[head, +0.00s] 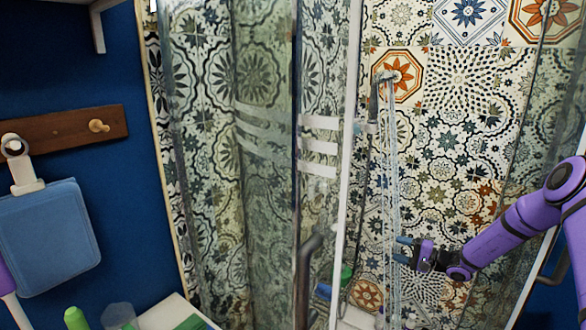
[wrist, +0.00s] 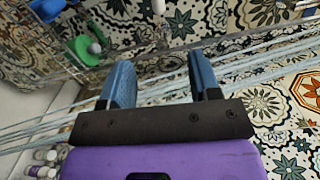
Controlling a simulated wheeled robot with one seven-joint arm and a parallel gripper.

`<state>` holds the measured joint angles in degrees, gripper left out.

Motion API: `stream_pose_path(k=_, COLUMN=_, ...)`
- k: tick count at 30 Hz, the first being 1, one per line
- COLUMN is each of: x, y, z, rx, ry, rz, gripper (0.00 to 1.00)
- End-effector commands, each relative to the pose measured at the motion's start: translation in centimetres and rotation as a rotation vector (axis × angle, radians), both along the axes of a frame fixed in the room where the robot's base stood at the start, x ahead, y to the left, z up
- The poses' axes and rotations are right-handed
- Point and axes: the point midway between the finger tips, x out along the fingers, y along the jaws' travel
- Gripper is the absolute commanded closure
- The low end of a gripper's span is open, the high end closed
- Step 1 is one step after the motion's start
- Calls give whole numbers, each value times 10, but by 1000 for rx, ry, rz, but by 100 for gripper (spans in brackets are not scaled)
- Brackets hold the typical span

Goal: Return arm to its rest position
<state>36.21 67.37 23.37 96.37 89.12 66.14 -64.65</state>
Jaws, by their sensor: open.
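My gripper (head: 403,249) is at the end of my purple arm (head: 510,228), in the right part of the head view. It is inside the tiled shower area, in front of the patterned wall, and points left. In the wrist view, its two blue fingers (wrist: 163,78) stand apart with nothing between them. Pale water-like streams (head: 391,170) fall from the shower fixture (head: 384,77) close by the gripper. The streams also cross behind the fingers in the wrist view; whether they touch the gripper I cannot tell.
A glass panel with a white frame edge (head: 347,170) stands left of the gripper. A wire rack (wrist: 125,58) holds a green item (wrist: 86,50) and blue items. A blue towel-like item (head: 48,240) hangs below a wooden peg rail (head: 65,128) at left. Small bottles (wrist: 45,165) show at lower left.

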Motion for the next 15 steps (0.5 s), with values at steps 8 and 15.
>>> stream_pose_path(k=8, x=-9, y=16, z=33, rx=-62, ry=5, rz=88, gripper=43)
stream_pose_path(k=15, x=-28, y=37, z=78, rx=-164, ry=18, rz=205, gripper=43)
